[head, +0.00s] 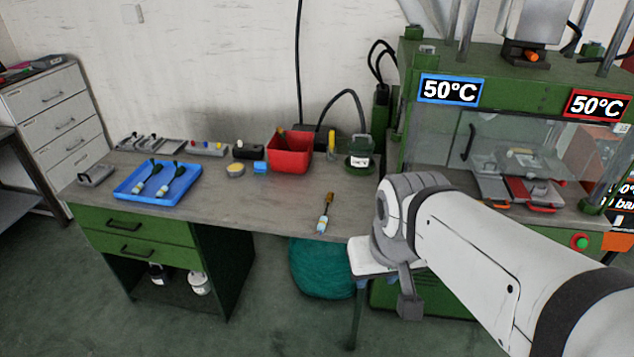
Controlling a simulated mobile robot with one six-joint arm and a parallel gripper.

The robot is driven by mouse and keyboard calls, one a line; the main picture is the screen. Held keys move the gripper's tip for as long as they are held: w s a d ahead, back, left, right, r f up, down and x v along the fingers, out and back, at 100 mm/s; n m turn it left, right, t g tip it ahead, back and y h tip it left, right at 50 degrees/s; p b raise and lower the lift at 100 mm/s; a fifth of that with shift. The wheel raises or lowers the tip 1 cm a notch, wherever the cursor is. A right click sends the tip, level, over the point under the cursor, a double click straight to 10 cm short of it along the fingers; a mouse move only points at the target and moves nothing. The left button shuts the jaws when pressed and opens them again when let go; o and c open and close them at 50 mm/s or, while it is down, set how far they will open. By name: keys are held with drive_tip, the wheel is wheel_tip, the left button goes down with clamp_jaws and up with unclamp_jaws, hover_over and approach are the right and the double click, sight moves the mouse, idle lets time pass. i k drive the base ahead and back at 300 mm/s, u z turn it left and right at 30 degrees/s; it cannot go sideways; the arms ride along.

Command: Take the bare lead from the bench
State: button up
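A short lead (324,216) lies alone on the bench (250,207) near its front edge, with a brown-gold end pointing away and a white-and-blue end towards me. I take it to be the bare lead. My gripper (410,306) hangs at the end of my arm, to the right of and nearer than the lead, apart from it and in front of the bench edge. Its fingers are too small and turned to tell whether they are open or shut. Nothing can be seen held in it.
A blue tray (121,193) with two dark-ended leads stands on the left of the bench. A red bin (290,158), small tins and tools stand along the back. The green press (398,150) with 50°C displays rises at the right. Bench around the lead is clear.

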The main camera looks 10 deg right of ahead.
sight(322, 224)
drive_tip(key=u, duration=0.1)
drive_tip(key=i, duration=1)
drive_tip(key=z, duration=0.1)
